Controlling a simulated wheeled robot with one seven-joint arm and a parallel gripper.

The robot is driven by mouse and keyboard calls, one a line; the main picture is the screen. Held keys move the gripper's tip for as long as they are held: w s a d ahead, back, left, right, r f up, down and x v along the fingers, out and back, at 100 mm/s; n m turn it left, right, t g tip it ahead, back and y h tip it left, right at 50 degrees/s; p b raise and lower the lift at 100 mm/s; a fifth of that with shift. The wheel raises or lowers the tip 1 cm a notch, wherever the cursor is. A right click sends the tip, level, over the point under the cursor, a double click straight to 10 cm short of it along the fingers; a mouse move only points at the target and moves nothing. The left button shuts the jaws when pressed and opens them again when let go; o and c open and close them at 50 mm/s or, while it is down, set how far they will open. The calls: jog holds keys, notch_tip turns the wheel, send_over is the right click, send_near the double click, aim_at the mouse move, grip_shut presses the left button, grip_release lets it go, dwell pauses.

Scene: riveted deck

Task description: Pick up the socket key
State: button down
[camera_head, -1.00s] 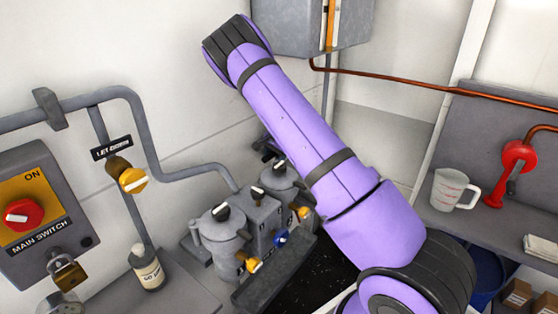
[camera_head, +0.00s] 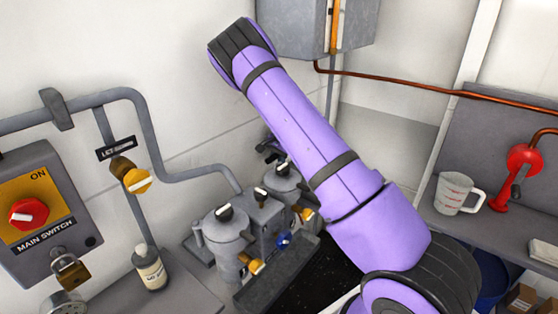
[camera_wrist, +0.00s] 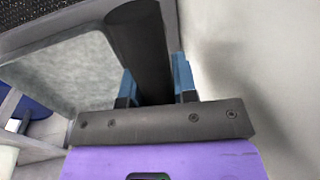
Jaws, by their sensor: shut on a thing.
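In the wrist view my gripper (camera_wrist: 156,82) has its two blue fingers on either side of a thick dark cylinder. This cylinder, which looks like the socket key (camera_wrist: 140,38), runs up from between the fingers toward the top of the picture. My gripper is shut on it. Its far end and any socket shape are not clear to see. In the head view my purple arm hides the gripper, and I cannot make out the socket key there.
A pale wall fills the wrist view's right side. In the head view, grey canisters with valves (camera_head: 223,235) stand beside my arm. A bottle (camera_head: 149,268) and main switch box (camera_head: 40,205) are left; a measuring cup (camera_head: 455,192) and red valve (camera_head: 521,160) are right.

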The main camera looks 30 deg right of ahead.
jog(key=r, duration=0.7)
jog(key=shift+s+d+r, duration=0.1)
jog(key=shift+s+r, duration=0.05)
jog(key=shift+s, duration=0.1)
jog(key=s+d, duration=0.3)
jog(key=s, duration=0.6)
jog(key=s+d, duration=0.3)
jog(key=s, duration=0.6)
jog(key=shift+s+d+f, duration=0.15)
jog(key=shift+d+f, duration=0.05)
jog(key=shift+d, duration=0.1)
